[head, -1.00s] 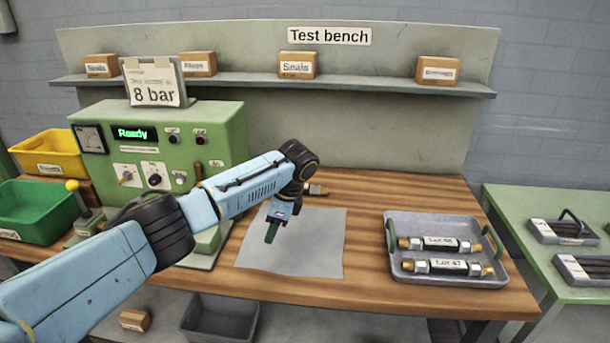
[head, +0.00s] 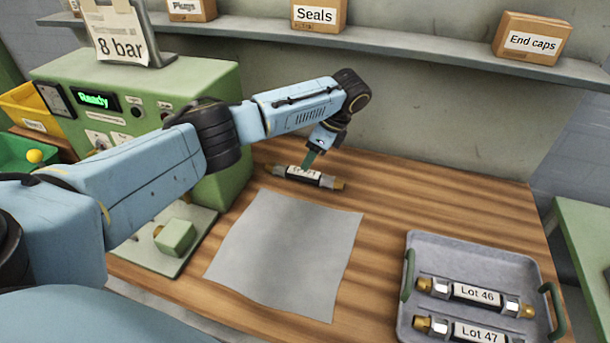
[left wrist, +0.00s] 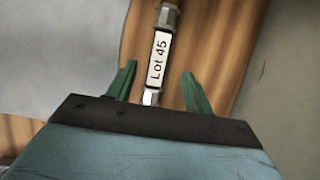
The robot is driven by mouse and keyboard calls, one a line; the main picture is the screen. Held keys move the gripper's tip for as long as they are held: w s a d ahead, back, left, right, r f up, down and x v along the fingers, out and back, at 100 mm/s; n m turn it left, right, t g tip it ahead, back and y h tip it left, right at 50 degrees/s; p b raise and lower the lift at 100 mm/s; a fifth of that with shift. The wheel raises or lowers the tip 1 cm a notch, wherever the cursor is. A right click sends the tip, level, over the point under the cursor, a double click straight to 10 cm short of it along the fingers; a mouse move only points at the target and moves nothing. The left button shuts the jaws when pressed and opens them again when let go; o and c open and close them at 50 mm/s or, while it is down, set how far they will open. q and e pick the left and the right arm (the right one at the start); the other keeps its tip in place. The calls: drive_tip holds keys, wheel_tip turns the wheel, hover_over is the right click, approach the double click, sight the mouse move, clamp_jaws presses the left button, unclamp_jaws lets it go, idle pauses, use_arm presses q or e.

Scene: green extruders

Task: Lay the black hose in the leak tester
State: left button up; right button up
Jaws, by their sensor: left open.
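A black hose with metal end fittings and a white label (head: 305,176) lies on the wooden bench behind the grey sheet. In the left wrist view its label reads Lot 45 (left wrist: 160,58). My left gripper (head: 312,160) is over this hose with its green fingers pointing down. In the left wrist view the fingers (left wrist: 160,85) are open, one on each side of the hose's line, and apart from it. The green leak tester (head: 150,120) stands at the left with its display reading Ready. My left arm hides part of its front and base. My right gripper is not in view.
A grey tray (head: 412,290) at the right holds two more hoses, Lot 46 (head: 477,294) and Lot 47 (head: 475,331). A flat grey sheet (head: 285,250) covers the middle of the bench. A shelf (head: 400,42) with boxes runs along the back.

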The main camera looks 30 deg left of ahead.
sight(301, 171)
use_arm(q)
drive_tip(key=shift+a+f, duration=0.25)
drive_tip(key=shift+f, duration=0.45)
drive_tip(key=shift+a+f, duration=0.2)
drive_tip(key=shift+f, duration=0.25)
drive_tip(key=x, duration=0.5)
drive_tip(key=shift+s+b, duration=0.15)
drive_tip(key=shift+b, duration=0.25)
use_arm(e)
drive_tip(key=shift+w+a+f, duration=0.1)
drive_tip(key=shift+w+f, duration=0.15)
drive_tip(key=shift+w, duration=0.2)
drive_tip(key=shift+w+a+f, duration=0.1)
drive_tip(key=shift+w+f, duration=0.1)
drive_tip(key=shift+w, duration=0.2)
use_arm(q)
drive_tip(key=shift+c, duration=0.3)
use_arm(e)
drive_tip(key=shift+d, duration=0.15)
use_arm(q)
drive_tip(key=shift+r, duration=0.1)
clamp_jaws()
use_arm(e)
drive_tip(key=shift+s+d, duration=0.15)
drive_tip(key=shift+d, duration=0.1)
